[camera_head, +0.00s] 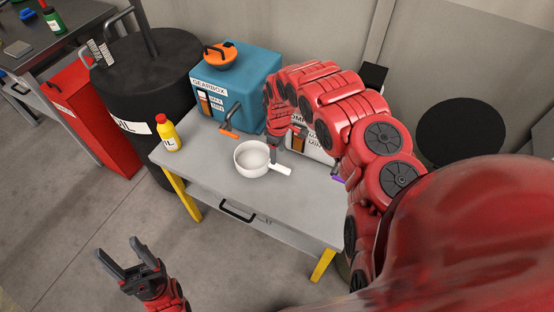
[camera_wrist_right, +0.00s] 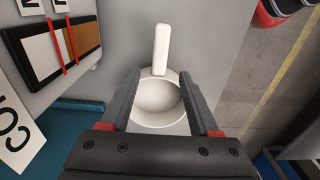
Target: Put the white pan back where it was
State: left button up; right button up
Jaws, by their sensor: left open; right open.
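The white pan (camera_head: 251,159) stands upright on the grey table (camera_head: 222,180), its handle pointing to the lower right in the head view. My right gripper (camera_head: 272,151) is open, pointing down at the pan's right side. In the right wrist view, the pan's bowl (camera_wrist_right: 159,98) shows between the two open fingers, with its handle (camera_wrist_right: 161,50) pointing away. I cannot tell whether the fingers touch the pan. My left gripper (camera_head: 117,247) is open and empty, away from the table at the lower left.
A yellow bottle (camera_head: 168,134) stands at the table's left edge. A blue gearbox (camera_head: 250,84) with an orange part on top and a white box (camera_head: 318,149) stand at the back. A black drum (camera_head: 150,85) and red cabinet (camera_head: 95,115) are left of the table.

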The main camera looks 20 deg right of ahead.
notch_tip(320, 180, up, 3)
jog(key=shift+r, duration=0.15)
jog(key=shift+s, duration=0.1)
dwell(0.6)
